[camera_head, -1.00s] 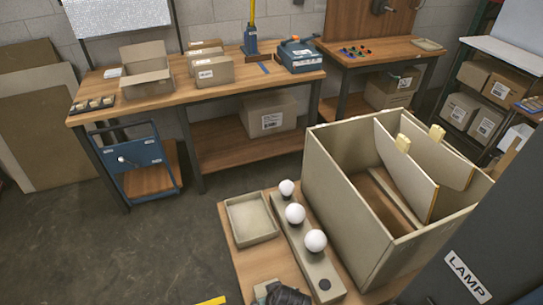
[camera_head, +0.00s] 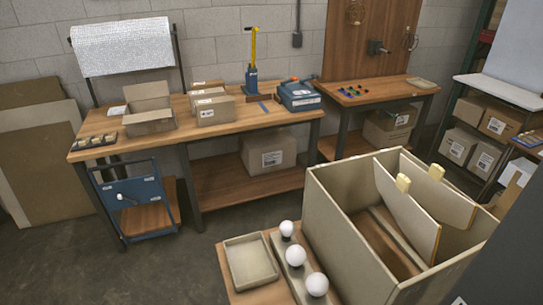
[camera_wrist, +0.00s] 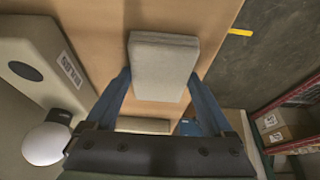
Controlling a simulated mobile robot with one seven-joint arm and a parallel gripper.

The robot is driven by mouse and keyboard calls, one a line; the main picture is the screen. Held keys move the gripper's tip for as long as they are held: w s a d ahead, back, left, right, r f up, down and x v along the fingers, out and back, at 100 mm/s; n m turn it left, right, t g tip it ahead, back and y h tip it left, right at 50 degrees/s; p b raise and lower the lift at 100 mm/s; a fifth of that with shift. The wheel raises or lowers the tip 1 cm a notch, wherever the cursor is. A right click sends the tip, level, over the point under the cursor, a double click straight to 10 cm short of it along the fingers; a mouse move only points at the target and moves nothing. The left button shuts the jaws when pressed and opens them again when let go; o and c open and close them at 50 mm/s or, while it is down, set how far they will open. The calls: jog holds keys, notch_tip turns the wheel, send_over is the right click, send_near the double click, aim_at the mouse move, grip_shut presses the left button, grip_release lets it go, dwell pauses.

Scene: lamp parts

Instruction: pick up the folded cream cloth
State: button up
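The folded cream cloth shows in the wrist view as a flat, pale grey-cream rectangular block (camera_wrist: 163,62) on the brown table surface (camera_wrist: 95,35). My gripper (camera_wrist: 159,75) has its two blue fingers spread wide, with the tips at the left and right sides of the cloth. I cannot tell whether the tips touch it. Neither my gripper nor the cloth is in the head view.
A long holder with white bulbs (camera_head: 296,257) stands beside a shallow tray (camera_head: 250,262) and a large open box with dividers (camera_head: 335,215). In the wrist view, a white bulb (camera_wrist: 45,144) is close to the left of my gripper.

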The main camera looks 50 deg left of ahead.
jog(key=c, duration=0.5)
notch_tip(320, 180, up, 11)
jog(key=shift+f, duration=0.2)
